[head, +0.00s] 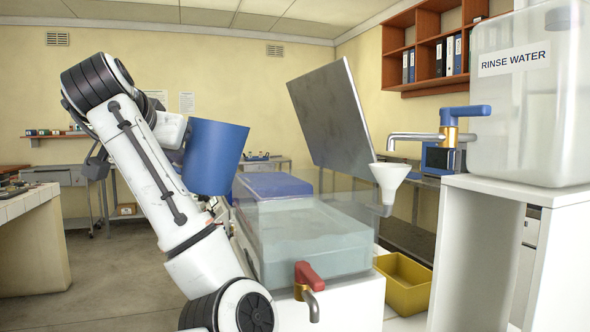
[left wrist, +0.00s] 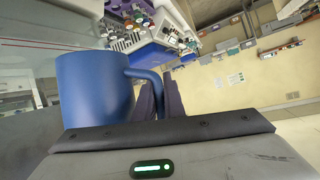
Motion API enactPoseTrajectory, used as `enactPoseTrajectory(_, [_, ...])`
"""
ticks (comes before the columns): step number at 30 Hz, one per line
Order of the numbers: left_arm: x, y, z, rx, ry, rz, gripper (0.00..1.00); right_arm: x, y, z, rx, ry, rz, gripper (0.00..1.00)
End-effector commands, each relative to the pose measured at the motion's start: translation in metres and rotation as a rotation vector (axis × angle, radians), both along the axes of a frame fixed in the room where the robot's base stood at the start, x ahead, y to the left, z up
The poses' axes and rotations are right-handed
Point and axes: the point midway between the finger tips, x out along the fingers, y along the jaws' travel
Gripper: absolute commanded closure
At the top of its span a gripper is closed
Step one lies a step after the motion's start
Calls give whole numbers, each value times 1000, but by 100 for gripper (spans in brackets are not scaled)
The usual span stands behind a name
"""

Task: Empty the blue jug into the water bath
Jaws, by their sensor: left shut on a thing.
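The blue jug (head: 212,156) is held up in the air to the left of the water bath, tilted slightly. My left gripper is shut on it, on the handle side; in the head view the jug and arm hide the fingers. In the left wrist view the jug (left wrist: 95,88) and its handle show, with the handle at the dark fingers (left wrist: 160,100). The water bath (head: 315,240) is a clear tank with water in it, and its metal lid (head: 333,112) stands raised. The jug's contents cannot be seen. My right gripper is not in view.
A red-handled tap (head: 308,280) is on the bath's front. A white funnel (head: 389,178) sits at its right, below a blue-handled tap (head: 460,115) from the rinse water tank (head: 530,110). A yellow bin (head: 404,284) stands lower right. A blue-topped box (head: 272,185) is behind.

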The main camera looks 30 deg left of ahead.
Motion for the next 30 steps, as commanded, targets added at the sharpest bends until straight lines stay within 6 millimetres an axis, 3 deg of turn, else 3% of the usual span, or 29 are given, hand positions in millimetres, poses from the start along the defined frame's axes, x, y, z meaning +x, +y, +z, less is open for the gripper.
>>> enactPoseTrajectory(16, [13, -17, 45, 219, 163, 0, 100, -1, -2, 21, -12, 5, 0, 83])
enactPoseTrajectory(30, [20, -26, 62, 312, 234, 0, 100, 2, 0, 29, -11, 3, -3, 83])
